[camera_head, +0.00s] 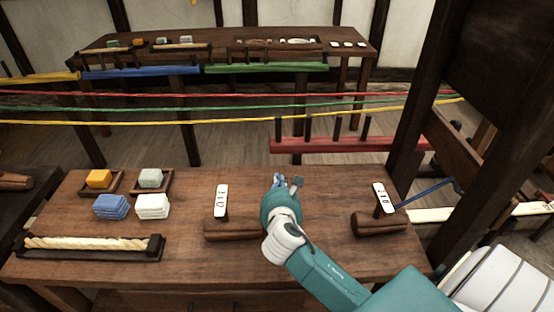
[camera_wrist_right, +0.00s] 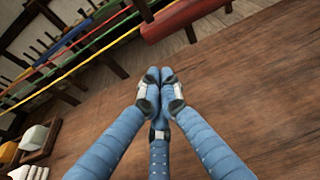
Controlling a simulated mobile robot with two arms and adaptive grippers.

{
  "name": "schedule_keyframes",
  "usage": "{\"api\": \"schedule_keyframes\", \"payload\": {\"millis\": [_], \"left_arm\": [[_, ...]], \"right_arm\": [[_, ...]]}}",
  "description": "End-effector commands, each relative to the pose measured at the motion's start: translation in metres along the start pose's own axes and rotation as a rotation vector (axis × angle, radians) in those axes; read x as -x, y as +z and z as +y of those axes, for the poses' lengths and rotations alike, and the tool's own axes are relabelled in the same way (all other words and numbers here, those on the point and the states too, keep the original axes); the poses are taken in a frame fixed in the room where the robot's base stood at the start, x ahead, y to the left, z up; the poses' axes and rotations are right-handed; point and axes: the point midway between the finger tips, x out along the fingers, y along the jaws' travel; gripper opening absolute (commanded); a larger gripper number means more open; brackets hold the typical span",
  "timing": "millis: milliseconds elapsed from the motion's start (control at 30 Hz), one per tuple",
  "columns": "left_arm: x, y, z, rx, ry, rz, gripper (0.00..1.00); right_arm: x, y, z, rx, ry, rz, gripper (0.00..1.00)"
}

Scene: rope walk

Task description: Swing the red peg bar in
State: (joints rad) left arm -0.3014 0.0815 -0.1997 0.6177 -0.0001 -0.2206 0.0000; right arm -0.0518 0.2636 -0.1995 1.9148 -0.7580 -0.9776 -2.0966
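The red peg bar (camera_head: 350,145) is a long horizontal bar with several dark upright pegs. It hangs beyond the far edge of the workbench, to the right of middle, and its right end meets a dark wooden post. In the right wrist view part of the red bar (camera_wrist_right: 185,17) shows at the top. My right gripper (camera_head: 287,182) is above the workbench, on the near side of the bar and apart from it. In the right wrist view its blue fingertips (camera_wrist_right: 160,75) meet, with nothing seen between them. My left gripper is out of view.
The workbench (camera_head: 330,255) holds small blocks, a rope tray (camera_head: 95,245) and two label stands (camera_head: 221,200) beside my right arm. Red, green and yellow ropes (camera_head: 150,121) stretch across beyond it. A dark post (camera_head: 418,100) stands at right.

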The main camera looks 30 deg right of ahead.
Motion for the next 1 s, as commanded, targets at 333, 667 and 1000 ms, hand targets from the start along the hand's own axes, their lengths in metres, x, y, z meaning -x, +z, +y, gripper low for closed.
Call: {"api": "schedule_keyframes", "payload": {"millis": [333, 667, 1000], "left_arm": [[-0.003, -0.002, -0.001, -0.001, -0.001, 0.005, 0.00], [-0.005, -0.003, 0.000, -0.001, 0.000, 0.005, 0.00], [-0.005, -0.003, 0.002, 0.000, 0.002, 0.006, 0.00]], "right_arm": [[-0.057, 0.000, 0.000, -0.001, -0.003, 0.000, 0.00], [-0.118, 0.007, 0.000, -0.002, -0.001, 0.000, 0.00], [-0.137, 0.012, 0.000, -0.001, 0.000, 0.001, 0.00]]}}
